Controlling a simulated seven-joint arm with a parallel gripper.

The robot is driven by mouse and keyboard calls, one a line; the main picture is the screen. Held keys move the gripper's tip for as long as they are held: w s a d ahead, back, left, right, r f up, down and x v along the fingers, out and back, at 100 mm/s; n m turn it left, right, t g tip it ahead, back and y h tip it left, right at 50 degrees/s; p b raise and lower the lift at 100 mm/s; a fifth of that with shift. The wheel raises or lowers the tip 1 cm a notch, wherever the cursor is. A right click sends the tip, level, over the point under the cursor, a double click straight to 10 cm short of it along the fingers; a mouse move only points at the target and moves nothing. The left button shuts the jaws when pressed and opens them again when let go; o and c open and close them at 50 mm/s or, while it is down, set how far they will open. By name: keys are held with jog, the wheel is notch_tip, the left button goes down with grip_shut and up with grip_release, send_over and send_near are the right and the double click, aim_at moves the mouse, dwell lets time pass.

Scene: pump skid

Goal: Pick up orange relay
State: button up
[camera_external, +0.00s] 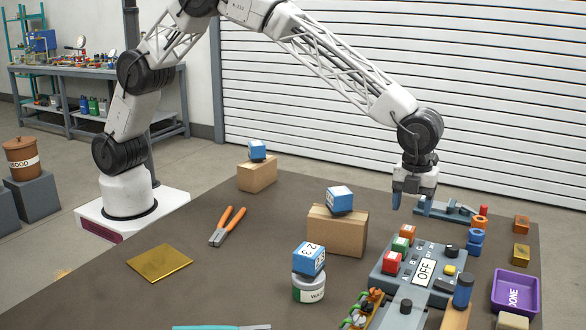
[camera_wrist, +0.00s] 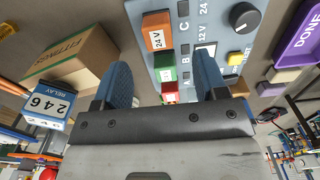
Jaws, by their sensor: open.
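The orange relay (camera_external: 407,231) sits upright at the far end of a row of relays on the grey control panel (camera_external: 432,254), behind a green relay (camera_external: 401,244) and a red relay (camera_external: 391,262). In the wrist view the orange relay (camera_wrist: 158,32) is beside the letter C and has a white label reading 24 V. My gripper (camera_external: 412,201) points down above the far end of the panel, apart from the relay. In the wrist view my gripper (camera_wrist: 163,80) is open and empty; the orange relay lies ahead of the gap between its fingers.
A cardboard box (camera_external: 337,232) with a blue relay (camera_external: 340,200) on top stands left of the panel. A blue relay (camera_external: 309,259) rests on a round can (camera_external: 309,288). A purple DONE bin (camera_external: 516,292) is at right. Orange-handled pliers (camera_external: 227,226) lie on open table.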

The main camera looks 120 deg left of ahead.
aim_at(408, 227)
jog(key=shift+f, duration=1.3)
jog(key=shift+s+f, duration=0.1)
jog(key=shift+f, duration=2.5)
jog(key=c, duration=1)
jog(key=shift+r, duration=0.1)
jog(key=shift+r, duration=4.95)
